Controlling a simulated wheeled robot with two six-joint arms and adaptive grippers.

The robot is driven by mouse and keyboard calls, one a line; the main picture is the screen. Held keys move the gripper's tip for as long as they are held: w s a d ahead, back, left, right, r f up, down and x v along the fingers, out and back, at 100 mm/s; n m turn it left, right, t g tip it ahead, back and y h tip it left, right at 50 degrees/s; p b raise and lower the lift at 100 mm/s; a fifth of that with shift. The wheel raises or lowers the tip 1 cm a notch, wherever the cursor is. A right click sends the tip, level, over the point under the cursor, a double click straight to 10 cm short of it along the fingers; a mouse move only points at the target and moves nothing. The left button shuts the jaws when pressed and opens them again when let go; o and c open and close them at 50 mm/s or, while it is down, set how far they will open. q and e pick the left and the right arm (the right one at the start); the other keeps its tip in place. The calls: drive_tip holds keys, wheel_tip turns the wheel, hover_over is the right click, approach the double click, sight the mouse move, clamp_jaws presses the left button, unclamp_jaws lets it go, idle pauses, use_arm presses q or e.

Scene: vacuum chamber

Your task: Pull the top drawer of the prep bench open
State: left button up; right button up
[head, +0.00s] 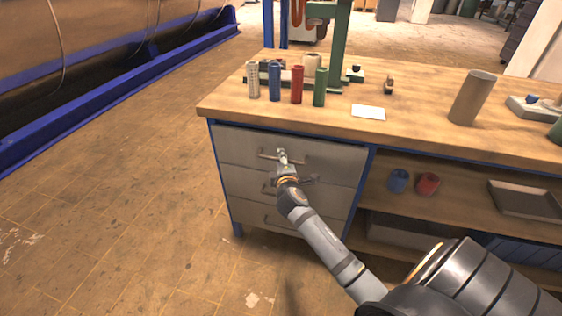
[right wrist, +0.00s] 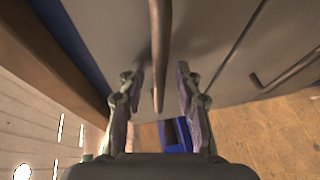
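The prep bench (head: 420,100) has a wooden top and a stack of three grey drawers at its left end. The top drawer (head: 335,158) looks closed, its front flush with the others. Its bar handle (head: 266,156) runs across the front. My right gripper (head: 283,157) is at the middle of this handle. In the right wrist view the handle (right wrist: 158,45) passes between the two fingers of the right gripper (right wrist: 160,80). The fingers are apart, with a gap on both sides of the bar. My left gripper is in neither view.
The middle drawer's handle (right wrist: 285,72) is nearby. Several cylinders, including a red one (head: 297,84) and a green one (head: 320,87), stand on the bench top above the drawers. An open shelf (head: 455,205) is right of them. The floor (head: 130,180) left of the bench is clear.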

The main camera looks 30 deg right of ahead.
clamp_jaws()
idle(0.5)
